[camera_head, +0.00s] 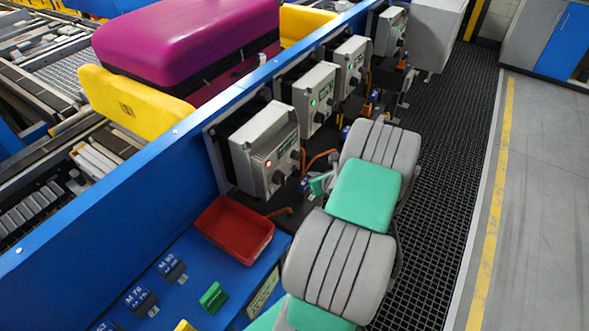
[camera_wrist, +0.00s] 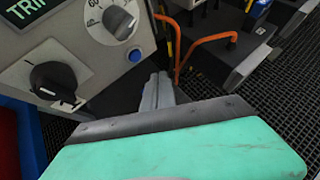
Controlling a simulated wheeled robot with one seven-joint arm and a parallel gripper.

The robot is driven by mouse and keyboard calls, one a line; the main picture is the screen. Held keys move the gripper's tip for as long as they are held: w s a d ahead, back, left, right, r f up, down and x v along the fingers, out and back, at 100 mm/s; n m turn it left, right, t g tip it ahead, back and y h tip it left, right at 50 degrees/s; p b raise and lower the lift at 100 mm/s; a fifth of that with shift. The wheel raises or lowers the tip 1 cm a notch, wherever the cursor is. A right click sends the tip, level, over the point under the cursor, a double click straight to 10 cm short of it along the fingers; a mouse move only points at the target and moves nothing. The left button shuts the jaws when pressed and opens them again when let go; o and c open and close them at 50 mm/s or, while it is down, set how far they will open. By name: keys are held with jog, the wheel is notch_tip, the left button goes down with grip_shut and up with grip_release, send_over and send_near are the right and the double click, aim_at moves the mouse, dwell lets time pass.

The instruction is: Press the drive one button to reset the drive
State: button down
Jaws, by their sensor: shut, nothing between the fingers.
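The nearest drive box (camera_head: 263,148) is grey, with a red lamp (camera_head: 268,163) lit and dark knobs on its face. In the wrist view a grey drive panel (camera_wrist: 40,60) shows a lit green "TRIP" display (camera_wrist: 22,10), a grey dial (camera_wrist: 118,20), a black rotary knob (camera_wrist: 55,82) and a small blue button (camera_wrist: 135,56). My gripper (camera_wrist: 158,80) is shut and empty, its tips just below and right of the blue button. I cannot tell whether they touch the panel. My arm partly hides the gripper in the head view.
More drive boxes (camera_head: 315,97) with green lamps stand farther along the blue rail (camera_head: 150,165). Orange cables (camera_wrist: 205,40) run close to my fingers. A red tray (camera_head: 235,230) lies on the blue shelf. Dark grating (camera_head: 440,130) lies right of my arm.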

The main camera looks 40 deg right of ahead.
jog(key=shift+w+a, duration=0.2)
jog(key=shift+w, duration=0.6)
jog(key=shift+w+a, duration=0.2)
jog(key=shift+w, duration=0.55)
jog(key=shift+w, duration=0.1)
dwell(0.7)
jog(key=shift+w+a, duration=0.15)
jog(key=shift+w, duration=0.15)
jog(key=shift+w+a, duration=0.1)
jog(key=shift+w, duration=0.35)
dwell(0.5)
jog(key=shift+s, duration=0.1)
jog(key=shift+s+d+p, duration=0.25)
jog(key=shift+s+p, duration=0.05)
jog(key=shift+s, duration=0.45)
jog(key=s, duration=0.2)
jog(key=s+d, duration=0.1)
jog(key=s, duration=0.1)
jog(key=shift+s+d, duration=0.15)
jog(key=shift+s, duration=0.25)
